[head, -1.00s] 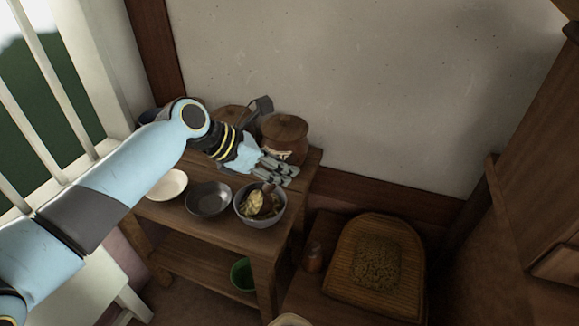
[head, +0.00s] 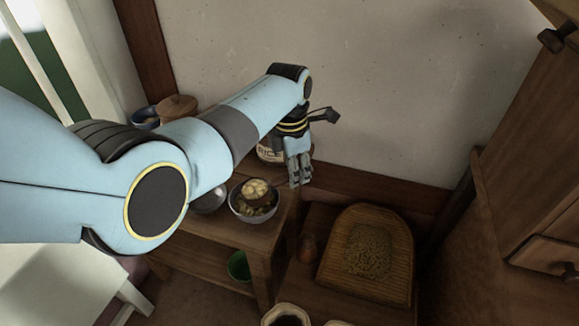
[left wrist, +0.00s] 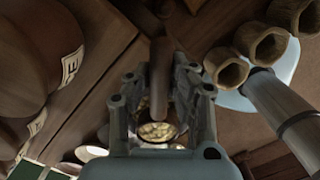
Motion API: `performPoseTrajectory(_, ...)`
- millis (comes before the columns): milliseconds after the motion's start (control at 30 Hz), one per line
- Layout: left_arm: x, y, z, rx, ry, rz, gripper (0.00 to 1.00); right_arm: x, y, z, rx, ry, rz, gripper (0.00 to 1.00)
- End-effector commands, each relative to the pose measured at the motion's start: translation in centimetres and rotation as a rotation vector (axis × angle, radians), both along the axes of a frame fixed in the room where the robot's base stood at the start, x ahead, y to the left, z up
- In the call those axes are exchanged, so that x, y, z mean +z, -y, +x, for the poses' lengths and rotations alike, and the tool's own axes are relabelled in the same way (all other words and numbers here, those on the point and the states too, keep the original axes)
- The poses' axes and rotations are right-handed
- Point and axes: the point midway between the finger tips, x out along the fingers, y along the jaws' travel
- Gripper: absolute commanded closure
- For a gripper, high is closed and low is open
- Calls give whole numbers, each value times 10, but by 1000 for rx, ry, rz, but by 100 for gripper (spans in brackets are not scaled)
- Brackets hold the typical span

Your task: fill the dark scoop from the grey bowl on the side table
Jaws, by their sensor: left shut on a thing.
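My left gripper (head: 300,176) is shut on the handle of the dark scoop (head: 264,198), just right of the grey bowl in the head view. The scoop holds a heap of pale yellow pieces and appears over the bowl. In the left wrist view the brown handle (left wrist: 160,75) runs between the fingers of the left gripper (left wrist: 160,92), with the pale pieces beyond. The grey bowl (head: 252,221) stands on the side table (head: 215,240) and holds more yellowish pieces; the scoop partly covers it. My right gripper is not in view.
A labelled jar (head: 268,153) stands behind my gripper, and a lidded pot (head: 177,107) at the back left. A metal dish (head: 212,203) is left of the bowl, partly behind my arm. A green bowl (head: 238,266) is lower down. A woven tray (head: 332,272) of grain lies right.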

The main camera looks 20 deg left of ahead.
Motion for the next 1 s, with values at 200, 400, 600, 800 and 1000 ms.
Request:
performPoseTrajectory(200,21,-2,-1,2,-18,19,100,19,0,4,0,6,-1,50)
performPoseTrajectory(400,37,-1,-1,1,-40,39,100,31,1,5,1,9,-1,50)
performPoseTrajectory(600,46,-1,-1,2,-56,53,100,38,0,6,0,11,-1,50)
performPoseTrajectory(800,49,-1,-1,2,-63,60,100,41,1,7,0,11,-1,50)
performPoseTrajectory(1000,49,-1,-1,2,-63,60,100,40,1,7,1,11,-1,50)
